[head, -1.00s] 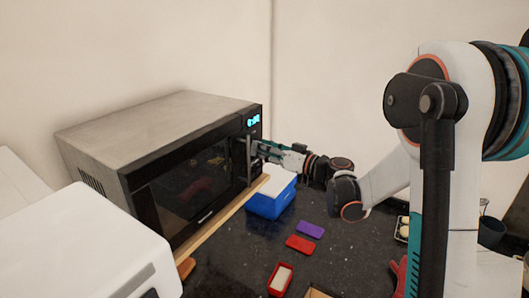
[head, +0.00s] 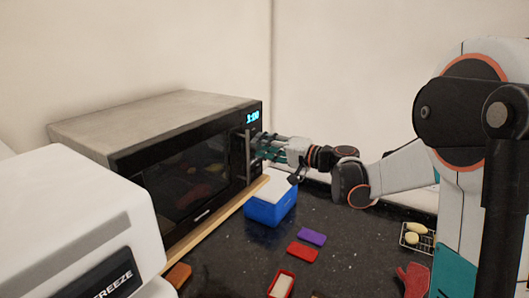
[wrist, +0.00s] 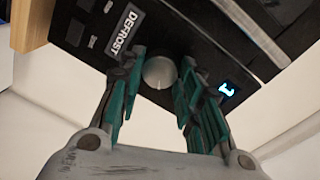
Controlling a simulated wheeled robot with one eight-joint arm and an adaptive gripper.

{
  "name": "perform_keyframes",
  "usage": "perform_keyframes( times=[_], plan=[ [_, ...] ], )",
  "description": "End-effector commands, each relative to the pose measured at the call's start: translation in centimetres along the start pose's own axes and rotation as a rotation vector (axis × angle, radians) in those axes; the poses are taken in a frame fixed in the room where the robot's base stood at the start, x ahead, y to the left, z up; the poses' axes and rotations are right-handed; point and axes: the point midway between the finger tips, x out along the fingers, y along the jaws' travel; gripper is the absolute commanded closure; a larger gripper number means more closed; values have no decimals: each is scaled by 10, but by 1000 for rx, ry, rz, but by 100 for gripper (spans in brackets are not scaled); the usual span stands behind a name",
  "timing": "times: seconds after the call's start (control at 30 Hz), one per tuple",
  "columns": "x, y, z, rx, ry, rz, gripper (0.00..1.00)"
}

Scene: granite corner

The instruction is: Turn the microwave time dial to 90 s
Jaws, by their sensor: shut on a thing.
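The black microwave (head: 185,172) with a grey top stands at the left in the head view, its front facing right. My gripper (head: 262,147) reaches its control panel beside the door handle (head: 248,158). In the wrist view the round grey time dial (wrist: 158,72) lies between the two teal-and-black fingers of my gripper (wrist: 160,66), which is shut on it. A lit cyan display (head: 253,116) shows digits that seem to end in 00; the first digit is unclear. It also shows partly in the wrist view (wrist: 228,89). My gripper hides the dial in the head view.
A DEFROST label (wrist: 124,33) is beside the dial. A blue box with a white lid (head: 268,209) stands below my gripper. Purple (head: 312,236) and red (head: 303,253) blocks lie on the dark counter. A white appliance (head: 75,225) is at the front left.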

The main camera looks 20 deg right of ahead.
Motion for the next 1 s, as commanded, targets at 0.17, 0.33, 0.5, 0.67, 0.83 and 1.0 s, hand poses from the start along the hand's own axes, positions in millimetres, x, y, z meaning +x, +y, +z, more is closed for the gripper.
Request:
perform_keyframes(
  times=[0.17, 0.33, 0.5, 0.67, 0.83, 1.0],
  plan=[
    [0, 2, 0, 163, -9, 2, 91],
    [0, 2, -1, 304, -20, 4, 91],
    [0, 2, -1, 418, -28, 5, 91],
    [0, 2, -1, 495, -33, 7, 91],
    [0, 1, -1, 541, -36, 7, 91],
    [0, 1, -1, 561, -38, 8, 91]
  ],
)
